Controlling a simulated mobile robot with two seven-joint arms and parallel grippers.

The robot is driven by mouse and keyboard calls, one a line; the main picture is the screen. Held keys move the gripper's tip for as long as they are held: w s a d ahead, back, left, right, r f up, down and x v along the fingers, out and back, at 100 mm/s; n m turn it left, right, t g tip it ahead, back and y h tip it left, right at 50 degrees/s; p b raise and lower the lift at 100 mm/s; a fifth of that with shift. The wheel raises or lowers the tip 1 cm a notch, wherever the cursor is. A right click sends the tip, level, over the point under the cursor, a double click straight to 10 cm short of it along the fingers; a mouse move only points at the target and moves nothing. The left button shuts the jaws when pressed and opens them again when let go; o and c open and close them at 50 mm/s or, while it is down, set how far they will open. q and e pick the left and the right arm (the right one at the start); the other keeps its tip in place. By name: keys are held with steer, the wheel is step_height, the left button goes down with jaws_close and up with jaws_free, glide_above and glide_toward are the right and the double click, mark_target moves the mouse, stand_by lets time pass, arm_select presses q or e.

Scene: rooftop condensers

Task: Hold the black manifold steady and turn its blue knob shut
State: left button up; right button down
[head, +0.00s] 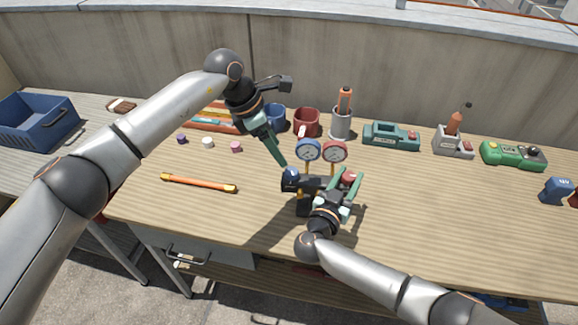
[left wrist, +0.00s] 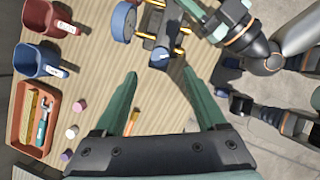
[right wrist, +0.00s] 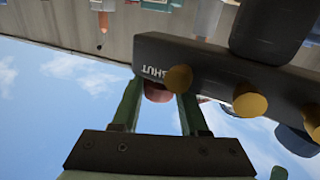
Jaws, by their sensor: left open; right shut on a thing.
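The black manifold (head: 306,196) stands on the bench with a blue gauge (head: 308,150) and a red gauge (head: 335,151) on top. Its blue knob (head: 291,174) is at the left end; the left wrist view also shows this knob (left wrist: 160,57). My left gripper (head: 281,164) is open and empty, angled down just above the blue knob, its fingers apart from it. My right gripper (head: 350,182) is shut on the manifold at its right end, fingers either side of the red knob (right wrist: 158,92). The right fingertips are partly hidden behind the black body (right wrist: 205,68).
An orange rod (head: 198,183) lies on the bench to the left. Mugs (head: 306,122), a metal cup (head: 341,125) and green devices (head: 391,136) stand along the back. A blue crate (head: 38,122) is far left.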

mark_target(291, 171)
arm_select(q)
steer(key=x, duration=0.8)
steer(key=shift+f, duration=0.15)
jaws_close()
stand_by(0.3)
